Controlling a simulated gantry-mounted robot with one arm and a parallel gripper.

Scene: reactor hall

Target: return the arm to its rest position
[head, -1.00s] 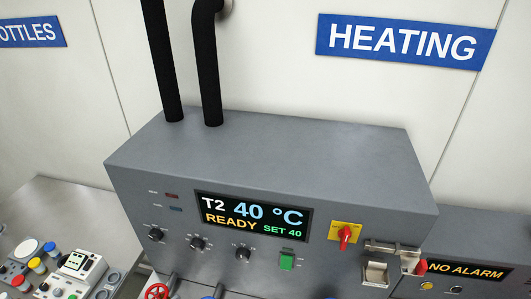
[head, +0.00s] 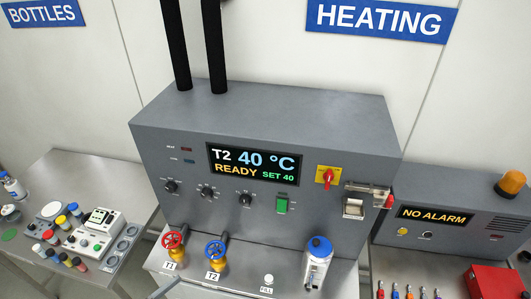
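My gripper and arm are not clearly in view; only the head view is given. The grey heating unit (head: 330,125) stands against the wall, its display (head: 252,165) reading "T2 40 °C READY SET 40". A red valve wheel (head: 173,241) marked T1 and a blue valve wheel (head: 215,251) marked T2 stand in front of it.
At left, a bench (head: 75,170) holds a small instrument (head: 95,232) and several coloured-cap vials. At right, an alarm panel (head: 432,215) reads "NO ALARM", with an orange beacon (head: 510,184) on top and a red box (head: 497,281) before it.

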